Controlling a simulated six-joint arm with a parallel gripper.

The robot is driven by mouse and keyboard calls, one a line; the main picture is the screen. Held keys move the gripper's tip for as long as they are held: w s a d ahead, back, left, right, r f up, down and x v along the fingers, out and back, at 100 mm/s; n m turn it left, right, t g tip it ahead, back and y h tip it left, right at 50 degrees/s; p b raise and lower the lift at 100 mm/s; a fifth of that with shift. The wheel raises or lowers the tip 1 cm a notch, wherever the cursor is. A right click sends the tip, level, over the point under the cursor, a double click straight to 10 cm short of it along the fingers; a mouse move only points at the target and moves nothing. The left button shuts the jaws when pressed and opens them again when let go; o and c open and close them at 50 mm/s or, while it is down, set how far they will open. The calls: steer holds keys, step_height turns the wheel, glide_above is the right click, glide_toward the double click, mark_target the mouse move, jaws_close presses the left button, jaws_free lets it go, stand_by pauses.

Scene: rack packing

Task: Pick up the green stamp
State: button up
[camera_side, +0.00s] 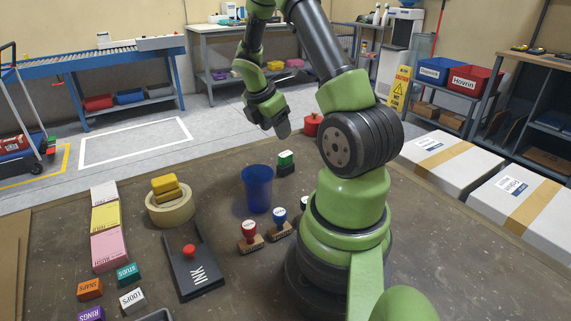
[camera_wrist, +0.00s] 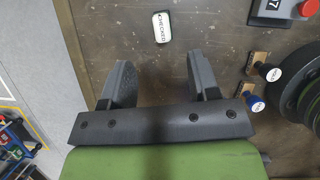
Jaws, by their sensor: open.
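The green stamp (camera_side: 286,161) stands on the table just behind and right of the dark blue cup (camera_side: 257,188). It has a green upper part and a dark lower part. In the wrist view, a small dark-edged block with a white CHECKED label (camera_wrist: 161,28) lies beyond my fingertips; its place fits the stamp, but I see no green there. My gripper (camera_side: 281,128) hangs above the table, behind the stamp in the picture and apart from it. In the wrist view my gripper (camera_wrist: 158,68) is open, with nothing between its fingers.
A red-topped stamp (camera_side: 249,231) and a blue-topped stamp (camera_side: 280,219) stand near my base. A red object (camera_side: 312,126) is beyond the green stamp. Bare table surrounds the CHECKED block.

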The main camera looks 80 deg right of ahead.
mark_target(285, 153)
steer(key=x, duration=0.9)
steer(key=shift+s+f, duration=0.15)
steer(key=shift+f, duration=0.25)
steer(key=c, duration=1)
